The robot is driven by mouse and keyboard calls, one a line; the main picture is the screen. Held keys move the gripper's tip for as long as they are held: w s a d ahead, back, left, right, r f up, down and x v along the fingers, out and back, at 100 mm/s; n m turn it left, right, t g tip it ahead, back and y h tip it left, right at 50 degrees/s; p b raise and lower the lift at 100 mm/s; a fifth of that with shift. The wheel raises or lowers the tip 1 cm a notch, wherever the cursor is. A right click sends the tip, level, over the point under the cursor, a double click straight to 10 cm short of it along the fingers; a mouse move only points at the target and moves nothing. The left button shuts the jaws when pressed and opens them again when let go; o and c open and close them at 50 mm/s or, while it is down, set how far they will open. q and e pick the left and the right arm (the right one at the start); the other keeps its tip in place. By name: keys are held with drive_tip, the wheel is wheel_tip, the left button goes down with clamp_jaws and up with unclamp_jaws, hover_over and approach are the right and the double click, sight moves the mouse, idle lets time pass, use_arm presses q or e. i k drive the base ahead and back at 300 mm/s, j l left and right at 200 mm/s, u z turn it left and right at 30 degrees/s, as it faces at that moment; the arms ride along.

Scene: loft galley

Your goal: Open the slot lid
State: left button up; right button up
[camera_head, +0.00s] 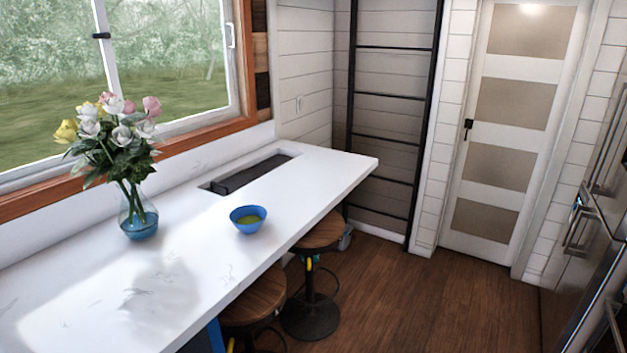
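A long narrow slot is set into the white counter, near its far end beside the window wall. A dark grey panel (250,174), which looks like the slot lid, lies along the slot. A darker gap shows at its near left end. I cannot tell from here whether the panel is lying flat or tilted. Neither of my grippers is in view.
The white counter (190,270) carries a glass vase (139,222) of flowers and a blue bowl (248,219). Round wooden stools (322,232) stand along its right side. A black ladder (392,95) stands beyond. Wooden floor (430,300) is clear towards the door (515,125).

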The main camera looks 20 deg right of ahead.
sight(225, 187)
drive_tip(key=z, duration=0.3)
drive_tip(key=i+l, duration=0.2)
drive_tip(key=l, duration=0.2)
drive_tip(key=i+l+u, duration=0.1)
drive_tip(key=i+l, duration=0.15)
drive_tip(key=l, duration=0.2)
drive_tip(key=i+l, duration=0.2)
drive_tip(key=l, duration=0.25)
drive_tip(key=i+l+u, duration=0.1)
drive_tip(key=l, duration=0.3)
drive_tip(key=i+l, duration=0.3)
drive_tip(key=l, duration=0.15)
drive_tip(key=i+l+u, duration=0.1)
drive_tip(key=l, duration=0.35)
drive_tip(key=i+l, duration=0.25)
drive_tip(key=l, duration=0.25)
drive_tip(key=i+l, duration=0.2)
drive_tip(key=l, duration=0.25)
drive_tip(key=u, duration=0.05)
